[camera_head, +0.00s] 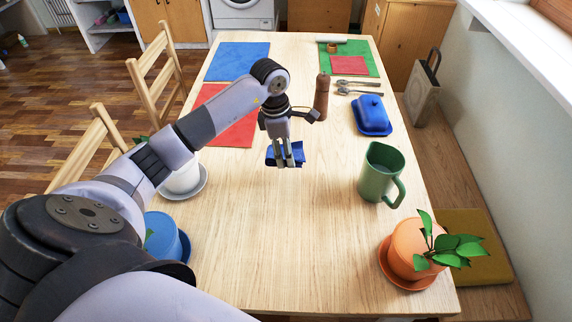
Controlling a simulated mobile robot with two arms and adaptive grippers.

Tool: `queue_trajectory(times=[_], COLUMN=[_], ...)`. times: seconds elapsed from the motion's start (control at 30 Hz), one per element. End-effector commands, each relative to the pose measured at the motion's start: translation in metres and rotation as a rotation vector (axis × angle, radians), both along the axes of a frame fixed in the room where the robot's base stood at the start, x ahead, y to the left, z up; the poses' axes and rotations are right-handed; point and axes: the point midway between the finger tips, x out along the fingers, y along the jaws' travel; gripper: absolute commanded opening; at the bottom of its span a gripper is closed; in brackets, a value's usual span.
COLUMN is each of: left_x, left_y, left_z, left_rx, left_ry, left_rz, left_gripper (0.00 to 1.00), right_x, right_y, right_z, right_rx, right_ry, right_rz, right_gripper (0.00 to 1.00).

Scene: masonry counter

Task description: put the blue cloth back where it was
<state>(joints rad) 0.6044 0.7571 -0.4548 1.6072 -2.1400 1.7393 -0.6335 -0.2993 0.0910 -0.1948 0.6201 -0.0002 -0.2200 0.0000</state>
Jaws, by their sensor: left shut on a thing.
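The blue cloth (298,153) is a small, crumpled dark blue piece. My left gripper (286,163) points down over the middle of the table and is shut on the cloth. The fingers cover part of it. I cannot tell whether the cloth touches the wood or hangs a little above it. A flat blue mat (238,61) lies at the far left of the table, and a red mat (235,130) lies nearer, partly behind my left arm. My right gripper is not in view.
On the wooden table (290,245), a brown mill (321,97), spoons (357,91), a blue butter dish (371,115), a green mug (380,172) and an orange plant pot (407,258) stand right. White (183,178) and blue (164,240) pots stand left. The near middle is clear.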

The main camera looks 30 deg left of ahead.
Motion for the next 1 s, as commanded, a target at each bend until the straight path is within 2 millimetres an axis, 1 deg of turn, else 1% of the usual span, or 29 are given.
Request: queue_trajectory(times=[0.03, 0.1, 0.23, 0.37, 0.53, 0.6, 0.8, 0.93, 0.97, 1.0], left_x=[-0.001, 0.0, 0.0, 0.0, -0.001, 0.0, 0.0, 0.0, 0.0, 0.0], left_y=[-0.001, -0.001, 0.0, -0.001, -0.001, 0.0, 0.0, 0.0, 0.0, 0.0], left_z=[-0.009, -0.018, -0.026, -0.038, -0.064, -0.069, -0.069, -0.073, -0.073, -0.071], left_rx=[-0.003, -0.002, -0.002, -0.002, -0.002, -0.001, 0.0, 0.0, 0.0, 0.0], left_ry=[0.003, 0.001, -0.001, 0.001, 0.002, -0.001, -0.002, -0.002, -0.002, -0.002], left_rz=[0.0, 0.001, 0.0, 0.001, 0.0, -0.001, -0.001, -0.001, -0.001, -0.001], left_gripper=[0.19, 0.19, 0.19, 0.19, 0.19, 0.19, 0.19, 0.19, 0.46, 0.48], right_x=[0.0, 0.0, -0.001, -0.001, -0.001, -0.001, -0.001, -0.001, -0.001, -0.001], right_y=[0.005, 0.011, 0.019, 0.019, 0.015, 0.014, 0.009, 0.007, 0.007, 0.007], right_z=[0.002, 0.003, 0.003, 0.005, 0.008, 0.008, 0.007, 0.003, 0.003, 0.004], right_rx=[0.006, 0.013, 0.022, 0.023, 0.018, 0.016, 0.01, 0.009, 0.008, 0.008], right_ry=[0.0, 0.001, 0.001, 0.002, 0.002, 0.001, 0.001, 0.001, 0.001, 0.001], right_rz=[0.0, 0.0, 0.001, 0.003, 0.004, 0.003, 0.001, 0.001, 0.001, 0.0], right_gripper=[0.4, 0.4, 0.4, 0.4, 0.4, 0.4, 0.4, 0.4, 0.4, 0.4])
